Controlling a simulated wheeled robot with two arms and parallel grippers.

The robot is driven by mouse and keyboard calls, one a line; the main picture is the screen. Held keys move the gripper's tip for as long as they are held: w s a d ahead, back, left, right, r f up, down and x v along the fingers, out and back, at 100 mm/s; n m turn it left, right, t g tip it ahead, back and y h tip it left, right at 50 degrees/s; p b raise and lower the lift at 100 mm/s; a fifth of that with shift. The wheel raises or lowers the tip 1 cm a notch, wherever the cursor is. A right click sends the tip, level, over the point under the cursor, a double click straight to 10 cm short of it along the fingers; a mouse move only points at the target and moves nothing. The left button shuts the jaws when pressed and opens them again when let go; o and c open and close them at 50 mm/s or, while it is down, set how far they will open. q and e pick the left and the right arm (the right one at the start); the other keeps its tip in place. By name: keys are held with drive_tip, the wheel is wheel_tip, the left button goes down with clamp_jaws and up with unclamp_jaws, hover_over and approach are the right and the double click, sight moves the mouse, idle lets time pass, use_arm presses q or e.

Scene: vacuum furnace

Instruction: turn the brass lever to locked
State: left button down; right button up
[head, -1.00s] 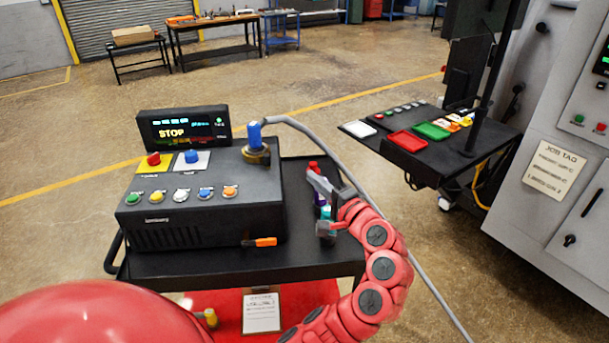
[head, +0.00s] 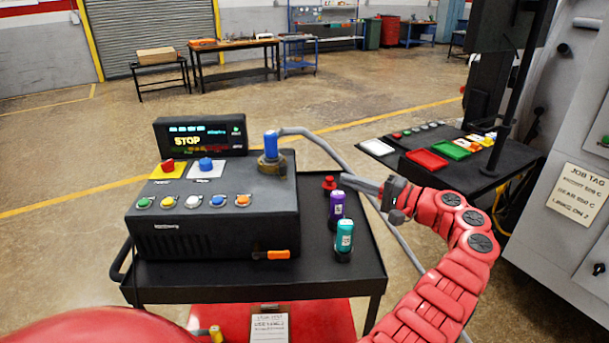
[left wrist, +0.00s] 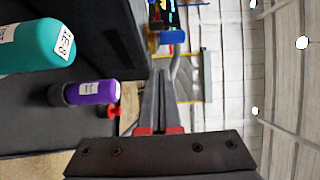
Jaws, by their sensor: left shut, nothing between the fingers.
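A brass-coloured fitting (head: 271,164) sits on the right rear of the black control box (head: 215,228), under an upright blue plug (head: 271,145) with a grey cable. I cannot make out a separate lever handle or its lock position. My left gripper (head: 345,180) is shut and empty, right of the fitting and apart from it, by the cart's right edge. In the left wrist view the shut fingers (left wrist: 162,75) point toward the blue plug (left wrist: 173,37) and brass fitting (left wrist: 153,42). My right gripper is not in view.
On the cart (head: 355,268), a purple bottle (head: 337,207), a teal bottle (head: 344,238) and a red-topped item (head: 329,183) stand between box and gripper. An orange lever (head: 278,255) is on the box front. A display (head: 200,137) reads STOP. The furnace cabinet (head: 575,160) stands right.

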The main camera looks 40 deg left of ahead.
use_arm(q)
drive_tip(key=p, duration=0.4)
approach(280, 168)
drive_tip(key=w+a, duration=0.4)
drive_tip(key=w, duration=0.1)
drive_tip(key=shift+s+a+f+p, duration=0.1)
drive_tip(key=shift+s+a+p, duration=0.4)
drive_tip(key=shift+s, duration=0.2)
drive_tip(key=shift+s+a+f+p, duration=0.1)
drive_tip(key=shift+s+a+p, duration=0.45)
drive_tip(key=shift+s, duration=0.2)
drive_tip(key=shift+f, duration=0.1)
